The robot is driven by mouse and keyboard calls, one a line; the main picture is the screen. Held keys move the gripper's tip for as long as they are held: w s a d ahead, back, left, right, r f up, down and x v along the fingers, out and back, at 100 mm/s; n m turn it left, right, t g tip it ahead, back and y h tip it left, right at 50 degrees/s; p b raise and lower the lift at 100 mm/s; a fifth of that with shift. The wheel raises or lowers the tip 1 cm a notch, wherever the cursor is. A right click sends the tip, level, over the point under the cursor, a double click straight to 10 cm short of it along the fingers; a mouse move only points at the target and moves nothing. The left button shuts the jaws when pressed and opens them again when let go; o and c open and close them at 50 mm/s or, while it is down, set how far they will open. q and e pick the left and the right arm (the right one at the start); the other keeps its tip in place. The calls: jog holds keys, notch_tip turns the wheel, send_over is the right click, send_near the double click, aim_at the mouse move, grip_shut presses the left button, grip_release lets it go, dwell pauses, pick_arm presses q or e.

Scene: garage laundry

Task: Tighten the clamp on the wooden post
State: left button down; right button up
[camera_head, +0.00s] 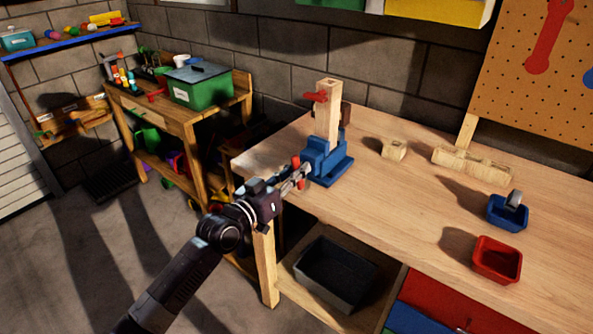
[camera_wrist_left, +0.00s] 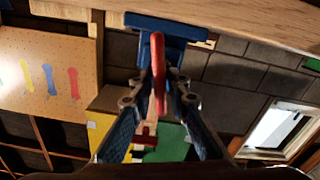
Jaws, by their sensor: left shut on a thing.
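A light wooden post (camera_head: 328,112) stands upright in a blue clamp (camera_head: 325,163) at the workbench's near edge. My left gripper (camera_head: 301,174) is at the clamp's front, shut on its red handle (camera_head: 296,166). In the left wrist view, the red handle (camera_wrist_left: 158,75) runs between the two fingers (camera_wrist_left: 160,92), with the blue clamp body (camera_wrist_left: 170,27) beyond it. A small red piece (camera_head: 316,96) sticks out from the post's upper part. The gripper partly hides the handle in the head view. My right gripper is not in view.
The workbench (camera_head: 400,220) holds a small wooden block (camera_head: 394,149), a longer wooden piece (camera_head: 472,165), a blue tray (camera_head: 508,214) and a red tray (camera_head: 497,260). A dark bin (camera_head: 335,276) sits below. A side table with a green box (camera_head: 200,88) stands behind left.

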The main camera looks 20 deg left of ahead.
pick_arm(q)
jog(key=shift+d+m, duration=0.1)
jog(key=shift+m, duration=0.8)
jog(key=shift+f, duration=0.1)
jog(key=c, duration=2)
grip_release()
jog(key=shift+s, duration=0.1)
jog(key=v, duration=1.2)
